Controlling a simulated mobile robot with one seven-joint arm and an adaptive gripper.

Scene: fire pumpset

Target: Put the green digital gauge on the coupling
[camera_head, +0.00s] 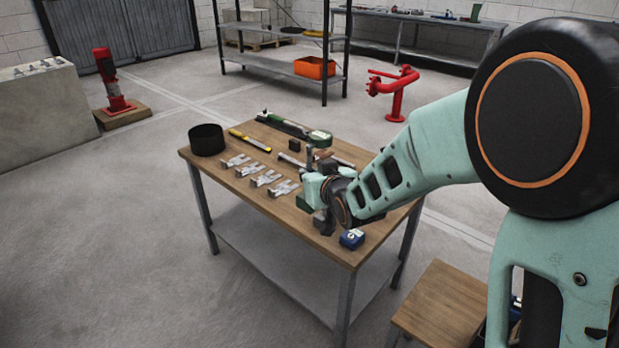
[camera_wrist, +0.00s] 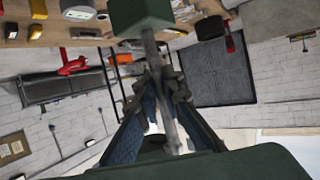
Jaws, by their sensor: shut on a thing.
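My gripper (camera_head: 318,187) is over the right part of the wooden workbench (camera_head: 330,246). In the wrist view it (camera_wrist: 160,82) is shut on a thin grey rod. The rod belongs to the green digital gauge, which has a dark green block (camera_wrist: 143,14) at the rod's far end. A large dark green part (camera_wrist: 200,165) fills the near edge of that view, apparently the gauge's head. My wrist partly hides the gauge. I cannot pick out the coupling.
A low wooden stool (camera_head: 440,300) stands to the right. A red pump part (camera_head: 110,85) and red pipe (camera_head: 395,95) stand beyond open floor.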

